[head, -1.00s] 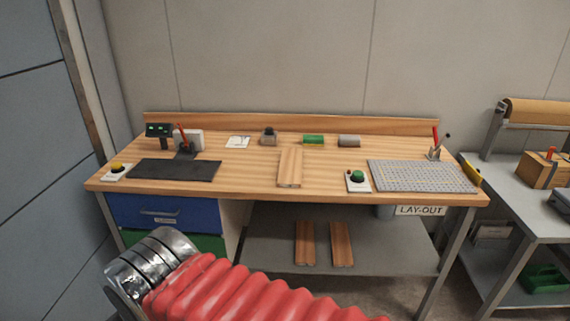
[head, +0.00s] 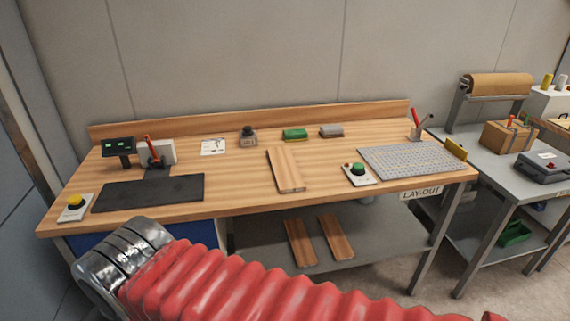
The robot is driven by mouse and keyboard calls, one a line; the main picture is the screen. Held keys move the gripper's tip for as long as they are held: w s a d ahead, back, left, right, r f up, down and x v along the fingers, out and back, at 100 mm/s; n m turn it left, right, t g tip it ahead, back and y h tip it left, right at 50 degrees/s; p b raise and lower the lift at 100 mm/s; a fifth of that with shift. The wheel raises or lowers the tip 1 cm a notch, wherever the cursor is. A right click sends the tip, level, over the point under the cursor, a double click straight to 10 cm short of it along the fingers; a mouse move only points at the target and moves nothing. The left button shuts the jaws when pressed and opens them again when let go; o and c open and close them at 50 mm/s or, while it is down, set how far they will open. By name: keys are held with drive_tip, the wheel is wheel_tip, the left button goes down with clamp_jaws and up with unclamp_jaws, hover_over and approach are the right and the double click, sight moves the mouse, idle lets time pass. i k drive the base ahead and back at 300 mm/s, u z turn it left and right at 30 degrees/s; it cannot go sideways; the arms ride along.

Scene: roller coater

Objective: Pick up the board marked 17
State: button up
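One wooden board (head: 286,169) lies flat on the wooden workbench (head: 230,205), near its middle. Two more boards, a left one (head: 301,243) and a right one (head: 337,238), lie on the grey shelf under the bench. No number can be read on any of the boards from here. My arm, in a red ribbed sleeve, crosses the bottom of the view in front of the bench. My gripper cannot be made out in the frame.
A grey side table (head: 487,165) stands at the right. Bare benchtop surrounds the board.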

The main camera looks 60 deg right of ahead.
sight(289, 178)
drive_tip(key=z, duration=0.35)
drive_tip(key=i, duration=0.65)
drive_tip(key=z, duration=0.95)
drive_tip(key=i, duration=0.75)
drive_tip(key=z, duration=0.5)
